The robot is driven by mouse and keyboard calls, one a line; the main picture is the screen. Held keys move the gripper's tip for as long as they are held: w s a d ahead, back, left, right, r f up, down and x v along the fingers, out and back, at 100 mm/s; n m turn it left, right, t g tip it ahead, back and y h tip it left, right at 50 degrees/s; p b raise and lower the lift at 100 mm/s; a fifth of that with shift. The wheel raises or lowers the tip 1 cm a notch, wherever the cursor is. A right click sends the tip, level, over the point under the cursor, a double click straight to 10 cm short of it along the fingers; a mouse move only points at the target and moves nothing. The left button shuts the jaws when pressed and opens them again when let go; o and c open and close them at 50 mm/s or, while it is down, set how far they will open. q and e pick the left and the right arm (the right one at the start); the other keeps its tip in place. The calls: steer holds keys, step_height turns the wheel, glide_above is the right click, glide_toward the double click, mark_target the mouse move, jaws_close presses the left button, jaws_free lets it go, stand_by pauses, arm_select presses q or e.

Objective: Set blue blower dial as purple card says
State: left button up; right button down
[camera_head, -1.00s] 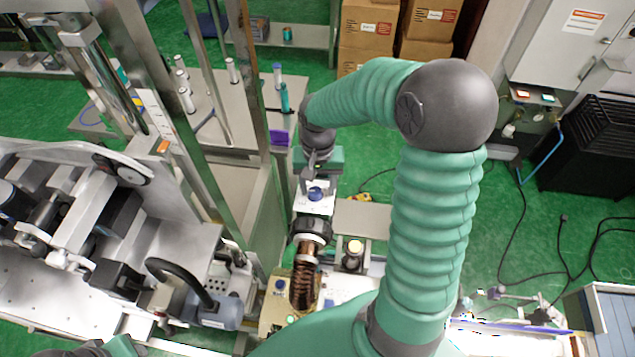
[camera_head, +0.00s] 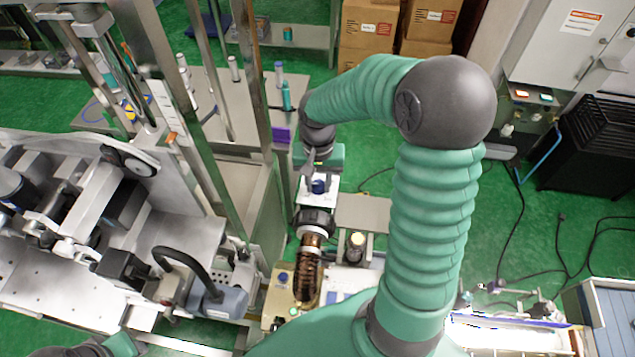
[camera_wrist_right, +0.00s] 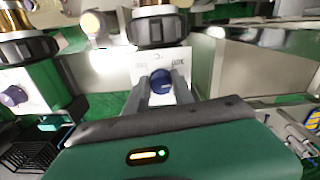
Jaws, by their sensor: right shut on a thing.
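The blue blower dial (camera_head: 318,186) is a round knob on a white plate, above a dark collar and a coppery heater in the head view. In the right wrist view the dial (camera_wrist_right: 161,82) sits between the two fingers of my right gripper (camera_wrist_right: 164,88). My right gripper (camera_head: 318,176) is shut on it, reaching down from the far side. The dial's pointer is too small to read. The purple card (camera_head: 281,135) stands upright left of my right wrist, on the edge of the grey bench; no writing on it is legible.
A metal post (camera_head: 250,80) rises just left of the card. Small bottles (camera_head: 285,95) stand on the bench behind. Beside the heater is a pale-topped cylinder (camera_head: 356,241).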

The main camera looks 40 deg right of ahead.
steer(key=shift+w+d+m+b, duration=0.1)
steer(key=shift+w+m+b, duration=0.1)
steer(key=shift+m+b, duration=0.35)
steer(key=m+b, duration=0.1)
steer(key=m, duration=0.2)
steer(key=shift+w+m, duration=0.1)
steer(key=shift+m, duration=0.25)
steer(key=m, duration=0.2)
steer(key=shift+m, duration=0.4)
steer(key=shift+w+m, duration=0.1)
steer(key=shift+m, duration=0.8)
steer(key=m, duration=0.3)
steer(key=shift+r+m+p, duration=0.1)
steer(key=shift+m+p, duration=0.2)
steer(key=m+p, duration=0.1)
steer(key=m, duration=0.2)
steer(key=shift+w, duration=0.1)
steer(key=shift+m+p, duration=0.45)
steer(key=shift+m, duration=0.25)
steer(key=shift+f, duration=0.2)
